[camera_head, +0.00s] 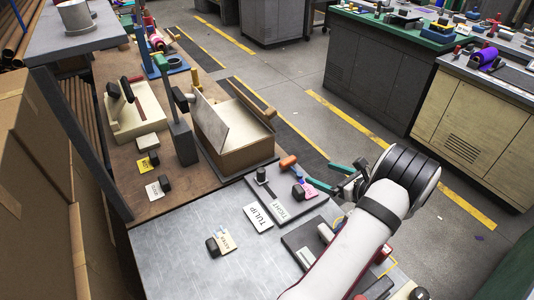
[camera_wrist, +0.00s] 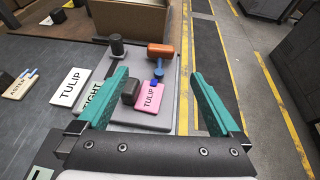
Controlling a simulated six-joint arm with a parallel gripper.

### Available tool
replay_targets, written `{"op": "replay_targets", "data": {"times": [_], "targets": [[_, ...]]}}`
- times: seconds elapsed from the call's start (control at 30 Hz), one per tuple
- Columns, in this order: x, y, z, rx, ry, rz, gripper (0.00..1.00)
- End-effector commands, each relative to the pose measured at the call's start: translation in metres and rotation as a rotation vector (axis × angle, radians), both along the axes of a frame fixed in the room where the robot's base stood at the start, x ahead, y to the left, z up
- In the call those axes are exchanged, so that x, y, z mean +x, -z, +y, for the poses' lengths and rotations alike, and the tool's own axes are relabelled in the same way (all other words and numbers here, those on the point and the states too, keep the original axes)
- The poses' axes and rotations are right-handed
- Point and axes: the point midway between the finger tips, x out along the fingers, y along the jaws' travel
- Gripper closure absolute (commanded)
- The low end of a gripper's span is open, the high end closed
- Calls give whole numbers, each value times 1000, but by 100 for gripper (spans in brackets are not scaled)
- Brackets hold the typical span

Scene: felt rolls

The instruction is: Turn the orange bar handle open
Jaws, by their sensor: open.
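The orange bar handle (camera_wrist: 160,50) lies crosswise at the far right of a grey plate in the wrist view, with a small blue part just in front of it. In the head view the orange handle (camera_head: 288,162) shows at the plate's far edge. My gripper (camera_wrist: 159,74) has its two teal fingers spread wide, with nothing gripped. The handle appears beyond and between the fingertips, apart from both. In the head view my gripper (camera_head: 318,178) is to the right of the handle.
A dark post (camera_wrist: 117,46) stands left of the handle. A white TULIP card (camera_wrist: 69,87) lies left. An open brown box (camera_head: 241,152) stands behind the plate.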

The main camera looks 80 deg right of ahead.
Motion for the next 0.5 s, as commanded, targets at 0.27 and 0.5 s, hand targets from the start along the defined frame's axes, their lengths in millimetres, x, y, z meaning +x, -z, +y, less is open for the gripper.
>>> {"op": "replay_targets", "data": {"times": [0.27, 0.5], "targets": [[40, 24, -35, 1, 4, -2, 0], [85, 49, -73, 0, 5, -2, 0]]}}
